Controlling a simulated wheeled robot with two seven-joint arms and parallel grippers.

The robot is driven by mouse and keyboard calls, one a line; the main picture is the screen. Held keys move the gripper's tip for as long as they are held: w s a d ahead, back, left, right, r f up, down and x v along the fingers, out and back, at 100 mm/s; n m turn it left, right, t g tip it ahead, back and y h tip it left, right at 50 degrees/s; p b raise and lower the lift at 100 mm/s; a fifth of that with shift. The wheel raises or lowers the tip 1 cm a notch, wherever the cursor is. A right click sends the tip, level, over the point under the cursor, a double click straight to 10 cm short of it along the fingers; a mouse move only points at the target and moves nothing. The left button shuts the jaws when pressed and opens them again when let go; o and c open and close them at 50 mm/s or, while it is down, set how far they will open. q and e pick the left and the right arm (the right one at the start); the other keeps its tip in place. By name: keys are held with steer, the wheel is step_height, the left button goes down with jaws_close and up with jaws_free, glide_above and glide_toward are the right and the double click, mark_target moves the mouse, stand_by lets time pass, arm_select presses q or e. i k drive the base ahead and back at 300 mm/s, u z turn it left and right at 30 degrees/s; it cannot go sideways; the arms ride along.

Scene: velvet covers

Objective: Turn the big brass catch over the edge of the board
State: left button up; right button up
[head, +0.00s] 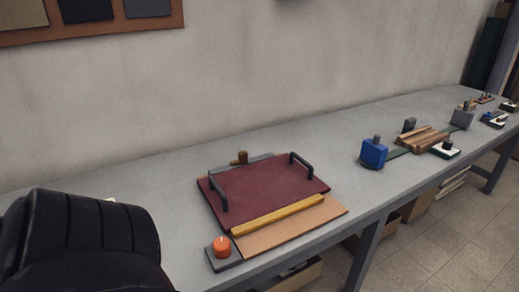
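A dark red board (266,190) with two dark handles, one at its left side (218,196) and one at its right back (301,164), lies on the grey bench. A small brass-coloured catch (240,158) stands at the board's back edge, by a grey strip (246,165). It looks small and partly turned sideways; I cannot tell whether it reaches over the board's edge. A yellow bar (278,215) lies along the board's front edge, on a tan panel (300,226). Neither of my grippers is in view.
An orange knob on a grey block (222,247) sits at the front left of the board. A blue block (373,153), a wooden piece (421,139) and several small fixtures stand farther right. Bare bench (180,180) lies left of the board. A black shape hides the lower left corner.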

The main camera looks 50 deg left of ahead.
mark_target(242, 158)
steer(key=k, duration=0.2)
steer(key=u, duration=1.1)
